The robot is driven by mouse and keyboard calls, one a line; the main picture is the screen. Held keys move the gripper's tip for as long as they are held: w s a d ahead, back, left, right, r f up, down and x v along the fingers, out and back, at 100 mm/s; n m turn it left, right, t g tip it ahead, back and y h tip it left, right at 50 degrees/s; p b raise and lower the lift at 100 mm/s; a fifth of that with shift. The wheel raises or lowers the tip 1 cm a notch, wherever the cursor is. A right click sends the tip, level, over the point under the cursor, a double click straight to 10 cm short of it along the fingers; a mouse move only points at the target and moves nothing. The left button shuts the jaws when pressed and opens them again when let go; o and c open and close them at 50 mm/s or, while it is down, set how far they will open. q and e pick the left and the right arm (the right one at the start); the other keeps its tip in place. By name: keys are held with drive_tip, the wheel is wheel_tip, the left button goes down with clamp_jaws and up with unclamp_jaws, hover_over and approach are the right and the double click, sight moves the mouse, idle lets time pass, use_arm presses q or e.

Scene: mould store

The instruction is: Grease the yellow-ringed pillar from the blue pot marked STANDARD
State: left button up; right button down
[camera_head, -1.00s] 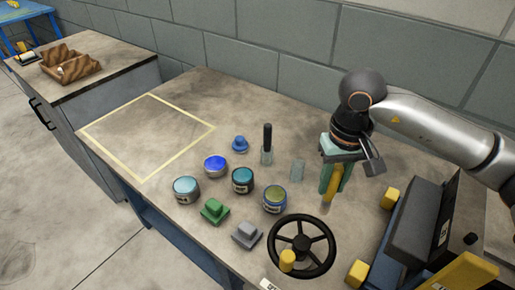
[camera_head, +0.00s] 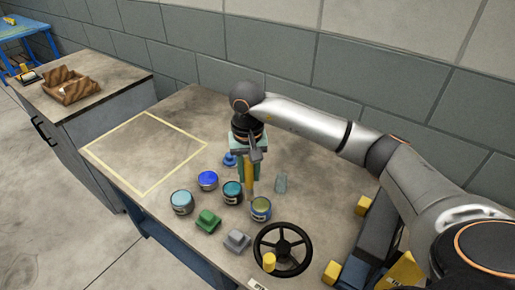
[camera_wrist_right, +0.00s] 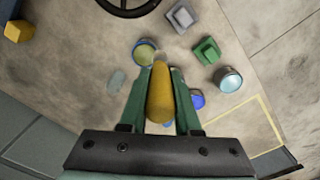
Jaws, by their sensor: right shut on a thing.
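My right gripper (camera_head: 249,168) is shut on a yellow-handled tool (camera_head: 250,174), whose lower end hangs over the bench between the teal and olive pots. The handle (camera_wrist_right: 160,97) also shows between the green fingers in the right wrist view. The tool's height above the pots is unclear. A bright blue-topped pot (camera_head: 208,180), a teal pot (camera_head: 232,192), a pale-blue pot (camera_head: 182,202) and an olive-topped pot (camera_head: 260,208) stand grouped on the bench. Their labels are too small to read. I cannot make out a yellow-ringed pillar. My left gripper is out of view.
A green block (camera_head: 207,221), a grey block (camera_head: 237,240) and a black handwheel (camera_head: 283,249) stand in front. Yellow blocks (camera_head: 333,271) edge the dark unit at right. A blue knobbed piece (camera_head: 230,159) is behind. The yellow-taped square (camera_head: 150,160) is empty.

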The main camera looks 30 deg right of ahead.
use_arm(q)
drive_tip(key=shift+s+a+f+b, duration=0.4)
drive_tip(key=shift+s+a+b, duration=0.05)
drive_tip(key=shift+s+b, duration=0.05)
use_arm(e)
drive_tip(key=d+f+m, duration=0.2)
drive_tip(key=d+f, duration=0.2)
drive_tip(key=f, duration=0.2)
drive_tip(key=shift+w+f, duration=0.25)
drive_tip(key=shift+w, duration=0.15)
drive_tip(key=shift+d, duration=0.1)
use_arm(q)
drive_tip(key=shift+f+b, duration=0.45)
drive_tip(key=shift+b, duration=0.05)
use_arm(e)
drive_tip(key=shift+f, duration=0.5)
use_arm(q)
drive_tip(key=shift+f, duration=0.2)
use_arm(e)
drive_tip(key=shift+f, duration=0.1)
idle(1.4)
use_arm(q)
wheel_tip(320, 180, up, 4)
drive_tip(key=p, duration=0.3)
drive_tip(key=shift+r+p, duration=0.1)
drive_tip(key=shift+p, duration=0.3)
use_arm(e)
wheel_tip(320, 180, up, 7)
